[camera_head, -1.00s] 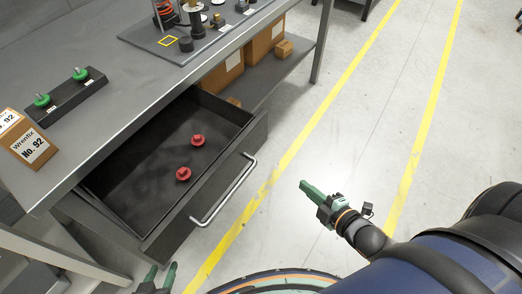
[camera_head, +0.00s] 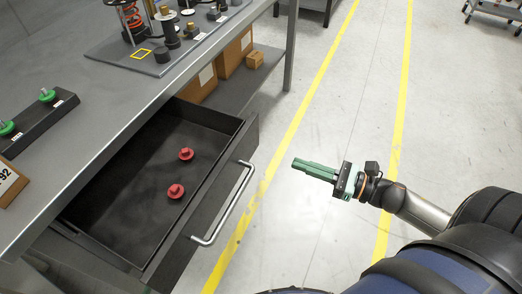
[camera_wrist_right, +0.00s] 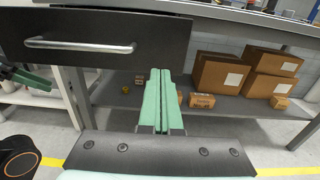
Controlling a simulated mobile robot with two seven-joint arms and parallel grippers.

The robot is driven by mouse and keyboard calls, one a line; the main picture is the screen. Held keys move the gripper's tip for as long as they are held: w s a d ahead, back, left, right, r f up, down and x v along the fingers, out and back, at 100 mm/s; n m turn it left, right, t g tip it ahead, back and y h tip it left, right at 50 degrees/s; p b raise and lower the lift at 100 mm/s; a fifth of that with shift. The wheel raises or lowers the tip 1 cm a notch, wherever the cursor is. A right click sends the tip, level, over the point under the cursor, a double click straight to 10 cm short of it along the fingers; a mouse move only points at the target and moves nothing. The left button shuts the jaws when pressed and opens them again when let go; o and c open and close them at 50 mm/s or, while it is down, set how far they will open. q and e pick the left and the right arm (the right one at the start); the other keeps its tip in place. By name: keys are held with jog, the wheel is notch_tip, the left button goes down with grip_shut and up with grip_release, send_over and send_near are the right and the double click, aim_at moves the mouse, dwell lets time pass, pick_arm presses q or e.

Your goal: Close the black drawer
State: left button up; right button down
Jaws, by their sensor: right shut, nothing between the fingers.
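The black drawer (camera_head: 126,200) is pulled out from under the grey workbench, its inside in view. Two red knobs, one nearer (camera_head: 176,191) and one farther (camera_head: 186,154), lie on its floor. A silver bar handle (camera_head: 229,200) runs along its front. In the right wrist view the drawer front (camera_wrist_right: 155,28) and handle (camera_wrist_right: 80,46) show at upper left. My right gripper (camera_head: 294,163) is shut and empty, right of the handle and apart from it; its green fingers (camera_wrist_right: 165,78) fill the wrist view's middle. My left gripper (camera_wrist_right: 28,80) shows partly at that view's left edge, its opening unclear.
The workbench top (camera_head: 130,105) carries a black holder (camera_head: 38,125) with green knobs and a fixture plate (camera_head: 165,60) with parts. Cardboard boxes (camera_head: 235,52) stand on the lower shelf (camera_wrist_right: 225,104). Floor right of the drawer is clear, with yellow lines.

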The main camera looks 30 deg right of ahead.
aim_at(250, 147)
jog(key=x, duration=1.1)
jog(key=shift+a, duration=0.1)
